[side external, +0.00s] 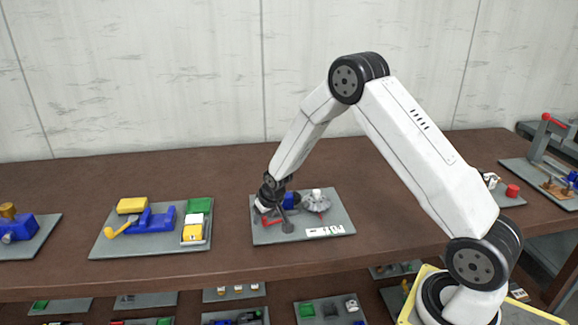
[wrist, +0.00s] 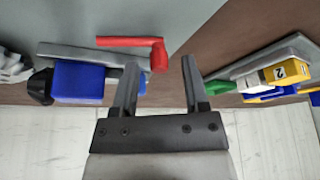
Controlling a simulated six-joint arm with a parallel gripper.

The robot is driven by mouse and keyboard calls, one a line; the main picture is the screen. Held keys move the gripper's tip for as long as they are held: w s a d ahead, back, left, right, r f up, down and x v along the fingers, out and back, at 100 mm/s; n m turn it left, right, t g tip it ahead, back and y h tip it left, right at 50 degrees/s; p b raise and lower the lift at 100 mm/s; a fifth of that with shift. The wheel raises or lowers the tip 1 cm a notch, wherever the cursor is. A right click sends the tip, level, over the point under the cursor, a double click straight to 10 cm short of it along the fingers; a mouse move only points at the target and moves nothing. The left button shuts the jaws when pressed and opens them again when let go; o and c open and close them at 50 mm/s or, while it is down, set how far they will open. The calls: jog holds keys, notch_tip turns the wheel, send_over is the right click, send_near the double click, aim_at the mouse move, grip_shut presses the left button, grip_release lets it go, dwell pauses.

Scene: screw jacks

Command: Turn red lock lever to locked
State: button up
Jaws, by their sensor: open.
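The red lock lever (side external: 272,222) sits low at the left part of a grey base plate (side external: 340,213), beside a blue block (side external: 289,199). In the wrist view the red lever (wrist: 130,42) is L-shaped, and its bent end lies between my fingertips with space visible on both sides. The blue block (wrist: 80,80) is left of my fingers there. My gripper (wrist: 159,62) is open and holds nothing. In the side view my gripper (side external: 278,217) is down at the plate and partly hides the lever and block. Contact with the lever cannot be told.
A grey jack-like part (side external: 316,202) stands right of the blue block on the same plate. A plate with blue, yellow and green parts (side external: 150,220) lies to the left. Bare brown tabletop (side external: 230,180) separates the plates.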

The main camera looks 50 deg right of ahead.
aim_at(265, 218)
jog(key=shift+r, duration=0.15)
jog(key=v, duration=0.7)
jog(key=shift+r, duration=0.25)
jog(key=shift+s, duration=0.15)
dwell(0.3)
jog(key=w+m+g, duration=0.1)
jog(key=m, duration=0.2)
jog(key=m+g, duration=0.1)
jog(key=m, duration=0.2)
jog(key=w+m+g, duration=0.1)
jog(key=m, duration=0.1)
jog(key=shift+w+d+f+m+y, duration=0.3)
jog(key=shift+w+d+m+y, duration=0.05)
jog(key=shift+d+m+y, duration=0.05)
jog(key=m, duration=0.1)
jog(key=m+g, duration=0.1)
jog(key=m, duration=0.1)
jog(key=shift+w+r, duration=0.15)
jog(key=shift+w, duration=0.05)
jog(key=shift+f, duration=3.9)
